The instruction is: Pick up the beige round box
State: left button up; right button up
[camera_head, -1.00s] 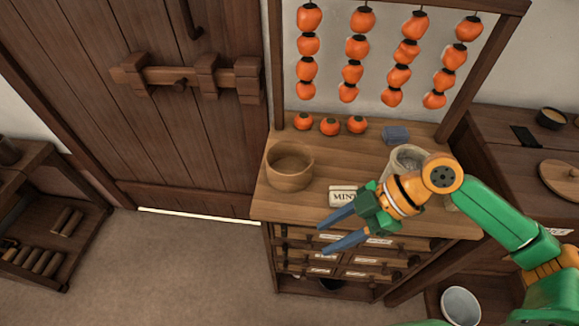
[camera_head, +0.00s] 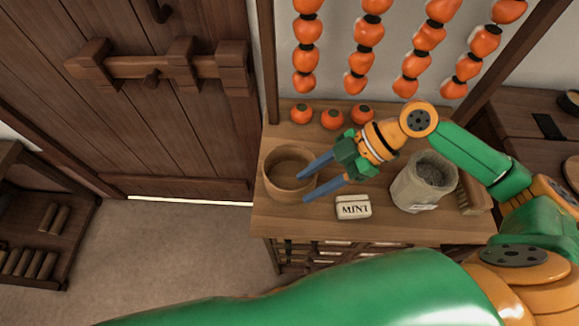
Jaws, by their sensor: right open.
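The beige round box (camera_head: 275,187) is an open, round wooden tub with an empty-looking inside. It stands upright on the left part of the wooden counter. My right gripper (camera_head: 303,187) reaches in from the right with its blue fingers apart. The fingertips overlap the box's right side in the picture, one in front of its rim and one in front of its lower wall. I cannot tell whether they touch it. Nothing is between the fingers. My left gripper is not in view.
A block marked MINT (camera_head: 354,207) lies on the counter (camera_head: 310,225) below the gripper. A sack (camera_head: 408,190) of grey stuff stands right. Several orange fruits (camera_head: 331,119) sit behind, under hanging strings of fruit (camera_head: 371,35). A wooden door (camera_head: 180,130) is at left.

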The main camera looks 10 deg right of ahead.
aim_at(298, 190)
jog(key=x, duration=0.3)
jog(key=shift+s+a+r+p, duration=0.15)
jog(key=shift+a+p, duration=0.1)
jog(key=shift+p, duration=0.15)
jog(key=shift+w+a+f, duration=0.15)
jog(key=shift+w+f, duration=0.1)
jog(key=shift+f, duration=0.15)
grip_shut()
dwell(0.6)
